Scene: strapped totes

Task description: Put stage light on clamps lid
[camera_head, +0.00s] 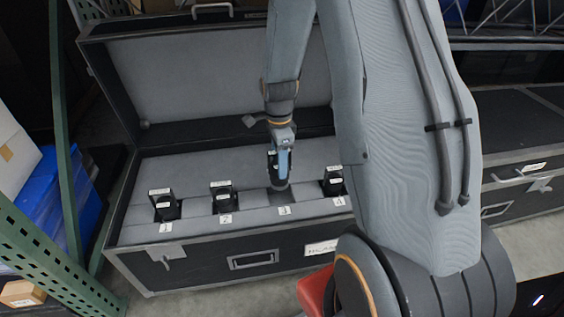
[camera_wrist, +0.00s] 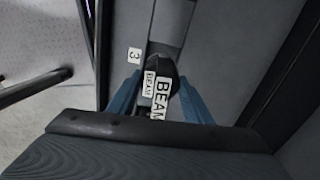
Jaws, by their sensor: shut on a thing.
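My gripper (camera_head: 279,170) points down at slot 3 of the open case (camera_head: 250,213). In the wrist view its two blue fingers (camera_wrist: 160,100) are shut on a black stage light (camera_wrist: 168,74) with white BEAM labels. The light is at slot 3; I cannot tell whether it is fully clear of the foam. Similar black lights stand in slot 1 (camera_head: 165,208), slot 2 (camera_head: 223,199) and slot 4 (camera_head: 333,182). A closed black case (camera_head: 520,140) stands at the right, its lid partly hidden by my arm. Its white label is too small to read.
The open case's raised lid (camera_head: 205,80) stands behind the slots. A green rack post (camera_head: 65,150) and a green beam (camera_head: 50,250) are at the left, with blue bins (camera_head: 50,200) behind. Bare floor shows in front of the cases.

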